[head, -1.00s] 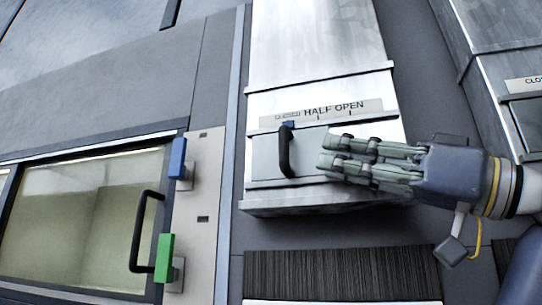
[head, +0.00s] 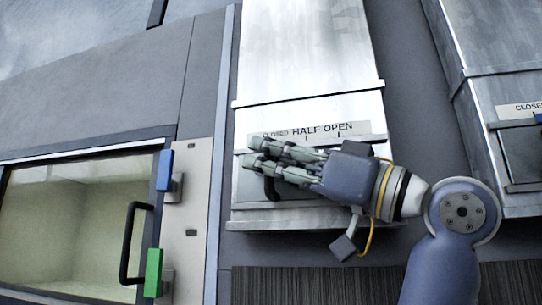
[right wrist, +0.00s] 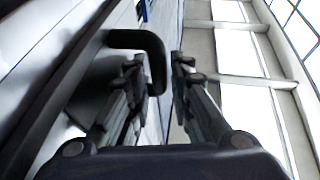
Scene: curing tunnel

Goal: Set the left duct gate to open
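The left duct gate (head: 350,142) is a metal slide on a duct, under a label strip (head: 318,132) reading CLOSED, HALF, OPEN. Its black handle (head: 271,188) is at the CLOSED end, mostly hidden behind my right gripper (head: 253,154). In the right wrist view the handle (right wrist: 145,40) curves down between the two fingers of my right gripper (right wrist: 157,62). The fingers are apart, with no clear grip on the handle. The gate's blue marker is hidden in the head view. My left gripper is not in view.
A second duct gate (head: 522,150) labelled CLOSED stands at the right. At the left is a glazed door (head: 70,225) with a black handle (head: 130,240), a blue block (head: 165,170) and a green block (head: 153,272). A dark ribbed panel (head: 330,285) lies below the duct.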

